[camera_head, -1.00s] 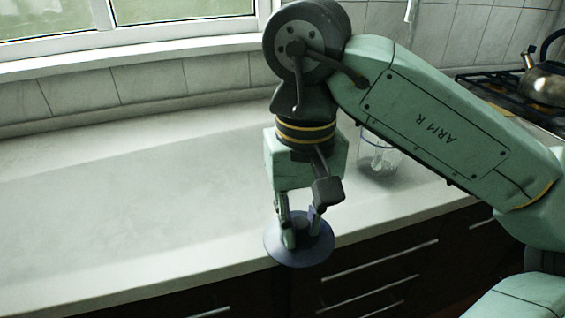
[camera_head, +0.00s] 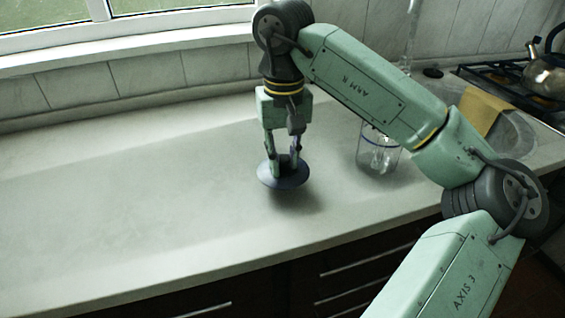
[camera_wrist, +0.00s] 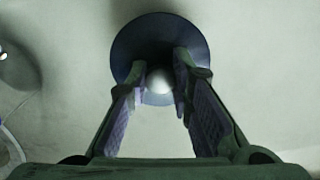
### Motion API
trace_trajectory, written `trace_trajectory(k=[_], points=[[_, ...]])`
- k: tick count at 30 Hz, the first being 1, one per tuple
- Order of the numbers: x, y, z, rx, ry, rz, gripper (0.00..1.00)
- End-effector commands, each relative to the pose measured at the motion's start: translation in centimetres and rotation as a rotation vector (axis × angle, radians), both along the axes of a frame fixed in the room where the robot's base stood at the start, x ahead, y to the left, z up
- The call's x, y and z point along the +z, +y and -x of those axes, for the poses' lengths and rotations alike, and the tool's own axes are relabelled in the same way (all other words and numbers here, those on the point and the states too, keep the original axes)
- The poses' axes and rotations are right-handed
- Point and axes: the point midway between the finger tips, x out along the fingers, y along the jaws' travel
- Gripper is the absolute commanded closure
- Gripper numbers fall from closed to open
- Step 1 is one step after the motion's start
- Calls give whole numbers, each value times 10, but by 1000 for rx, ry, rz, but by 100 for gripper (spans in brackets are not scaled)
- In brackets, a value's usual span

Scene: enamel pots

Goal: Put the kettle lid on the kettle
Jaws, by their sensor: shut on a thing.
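The lid is a dark blue-grey round disc (camera_head: 266,181), seen close up in the wrist view (camera_wrist: 155,32) with a pale, shiny knob. My gripper (camera_head: 286,166) is shut on the lid's knob, with one finger on each side. In the wrist view, the fingers (camera_wrist: 160,80) also flank the knob. The lid hangs roughly level over the middle of the counter, and a shadow lies below it. A shiny metal kettle (camera_head: 546,74) with a dark handle stands on the stove at the far right, well apart from my gripper. Its top is too small to make out.
A clear glass container (camera_head: 378,155) stands on the counter right of my gripper. A yellow cloth (camera_head: 482,112) lies near the stove (camera_head: 500,75). The counter (camera_head: 120,210) is clear on the left. The tiled wall and window bound the back.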

Motion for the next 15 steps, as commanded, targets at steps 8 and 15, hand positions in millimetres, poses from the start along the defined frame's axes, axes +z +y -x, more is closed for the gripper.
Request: trace_trajectory(k=[8,15], points=[[-25,2,-11,1,2,-1,100],[-37,2,-12,0,-1,0,100]])
